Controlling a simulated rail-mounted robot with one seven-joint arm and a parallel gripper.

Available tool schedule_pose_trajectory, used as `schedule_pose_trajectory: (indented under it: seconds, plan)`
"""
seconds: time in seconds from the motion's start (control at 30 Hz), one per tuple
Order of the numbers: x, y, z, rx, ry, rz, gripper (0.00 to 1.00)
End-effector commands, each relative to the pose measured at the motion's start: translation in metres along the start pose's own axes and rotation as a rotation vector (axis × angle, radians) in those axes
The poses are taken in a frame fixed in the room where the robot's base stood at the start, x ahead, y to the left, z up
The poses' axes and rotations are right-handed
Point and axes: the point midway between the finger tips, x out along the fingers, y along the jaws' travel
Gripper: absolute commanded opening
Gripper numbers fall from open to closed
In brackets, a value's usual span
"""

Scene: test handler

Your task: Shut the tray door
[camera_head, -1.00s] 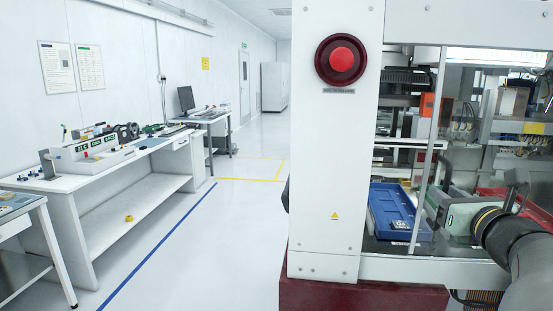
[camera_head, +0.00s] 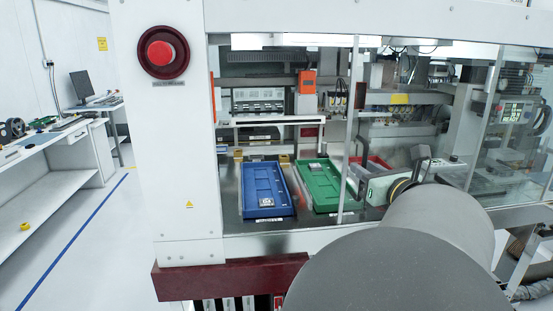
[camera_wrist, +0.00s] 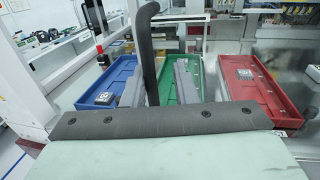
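The tray door is a clear panel whose pale upright edge (camera_head: 349,130) stands right of an open gap in the machine front. The blue tray (camera_head: 245,187) and green tray (camera_head: 312,188) show through that gap. My gripper (camera_head: 415,172) is at the door, right of this edge. In the wrist view, a dark upright bar (camera_wrist: 144,50), probably the door handle, rises near the left finger of my gripper (camera_wrist: 160,82). The fingers are apart, with the green tray visible between them. I cannot tell whether they touch the bar.
A red tray (camera_wrist: 268,95) lies right of the green tray, inside the machine. A white pillar with a red button (camera_head: 160,55) borders the gap on the left. A white workbench (camera_head: 50,165) stands far left. Floor lies clear between bench and machine.

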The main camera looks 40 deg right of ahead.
Motion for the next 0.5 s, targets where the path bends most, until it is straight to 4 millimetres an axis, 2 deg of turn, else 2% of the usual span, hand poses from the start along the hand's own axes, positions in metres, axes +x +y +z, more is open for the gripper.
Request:
schedule_pose_trajectory:
  seconds: [0.4,0.47,0.5]
  plan:
    - [-0.001,-0.002,0.000,0.000,0.000,0.000,0.25]
    - [-0.007,-0.003,0.002,-0.001,0.002,-0.005,0.25]
    - [-0.017,-0.005,0.004,-0.001,0.005,-0.012,0.25]
